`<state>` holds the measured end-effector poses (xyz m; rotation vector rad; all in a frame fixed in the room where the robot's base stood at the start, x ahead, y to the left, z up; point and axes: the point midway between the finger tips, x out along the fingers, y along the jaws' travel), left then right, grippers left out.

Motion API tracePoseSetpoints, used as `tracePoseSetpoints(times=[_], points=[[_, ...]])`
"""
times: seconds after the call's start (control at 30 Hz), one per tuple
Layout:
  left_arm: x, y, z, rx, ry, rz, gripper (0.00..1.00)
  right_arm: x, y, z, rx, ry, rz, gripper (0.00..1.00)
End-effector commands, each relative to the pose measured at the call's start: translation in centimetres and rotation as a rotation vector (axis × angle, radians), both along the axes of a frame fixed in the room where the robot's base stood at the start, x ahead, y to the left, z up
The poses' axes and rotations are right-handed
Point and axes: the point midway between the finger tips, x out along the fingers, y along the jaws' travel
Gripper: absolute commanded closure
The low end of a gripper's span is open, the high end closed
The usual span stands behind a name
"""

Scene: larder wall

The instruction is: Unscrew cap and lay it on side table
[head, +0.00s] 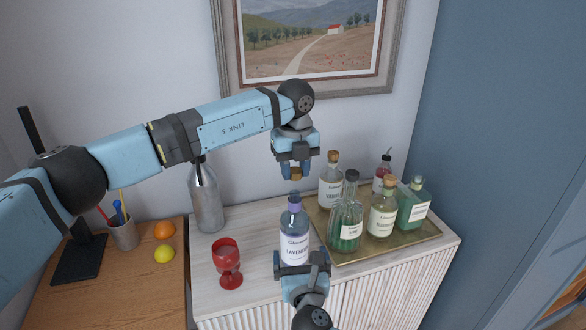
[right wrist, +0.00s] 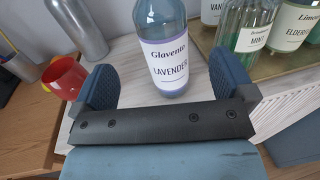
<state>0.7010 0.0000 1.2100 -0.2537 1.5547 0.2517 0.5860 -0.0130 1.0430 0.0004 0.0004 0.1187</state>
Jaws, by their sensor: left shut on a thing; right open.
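The lavender bottle (head: 294,240), clear with a pale label, stands upright on the white ribbed cabinet (head: 265,290). Its bare neck shows at the top. My left gripper (head: 296,172) is above the bottle, shut on a small tan cap (head: 296,174), apart from the neck. My right gripper (head: 303,262) is open low in front of the bottle. In the right wrist view the bottle (right wrist: 167,65) stands just beyond the open fingers (right wrist: 160,85), with no visible grip on it. A lower wooden table (head: 120,290) is at the left.
A brass tray (head: 375,248) with several bottles stands right of the lavender bottle. A red goblet (head: 228,262) and grey bottle (head: 206,200) stand to its left. The wooden table holds a pen cup (head: 123,234), an orange (head: 165,230) and a lemon (head: 164,254); its front is clear.

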Motion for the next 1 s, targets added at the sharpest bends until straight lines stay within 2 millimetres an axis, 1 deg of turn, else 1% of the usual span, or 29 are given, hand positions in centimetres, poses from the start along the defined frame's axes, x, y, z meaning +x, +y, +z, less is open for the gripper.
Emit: tracePoseSetpoints(times=[0.1,0.33,0.4,0.47,0.57,0.67,0.7,0.77,0.8,0.87,0.9,0.97,1.0], points=[[0.0,0.0,0.0,0.000,0.000,0.000,0.94,-0.6,-0.1,0.0,-0.001,0.000,-0.001,0.00],[0.0,0.0,0.0,0.000,0.000,0.000,0.94,-0.6,-0.2,0.0,0.006,0.004,-0.003,0.00],[0.0,0.0,0.0,0.000,0.000,-0.001,0.94,-0.8,-0.7,-0.2,0.042,0.020,-0.016,0.00],[0.0,0.0,-0.1,0.000,0.000,-0.003,0.94,-1.2,-1.6,-0.5,0.114,0.051,-0.042,0.00],[0.0,0.1,-0.1,0.000,0.000,-0.010,0.94,-2.4,-4.2,-1.6,0.329,0.143,-0.124,0.00],[0.0,0.2,-0.1,0.000,0.000,-0.025,0.94,-4.6,-8.0,-3.3,0.642,0.259,-0.259,0.00],[-0.1,0.3,-0.1,0.000,0.000,-0.034,0.94,-5.7,-9.5,-4.0,0.781,0.305,-0.324,0.00],[-0.1,0.4,-0.2,0.000,-0.001,-0.051,0.94,-7.6,-11.8,-5.1,0.985,0.366,-0.429,0.00],[-0.1,0.6,-0.3,0.000,-0.001,-0.067,0.94,-9.0,-13.2,-5.8,1.119,0.402,-0.500,0.00],[-0.1,0.9,-0.4,0.000,-0.001,-0.096,0.94,-11.1,-15.0,-6.8,1.313,0.445,-0.612,0.00],[-0.2,1.1,-0.4,0.000,-0.001,-0.122,0.94,-12.6,-16.2,-7.4,1.437,0.468,-0.688,0.00],[-0.3,1.5,-0.6,0.001,-0.002,-0.172,0.94,-14.9,-17.7,-8.2,1.621,0.495,-0.806,0.00],[-0.4,1.8,-0.7,0.001,-0.003,-0.214,0.94,-16.4,-18.7,-8.7,1.737,0.506,-0.887,0.00]])
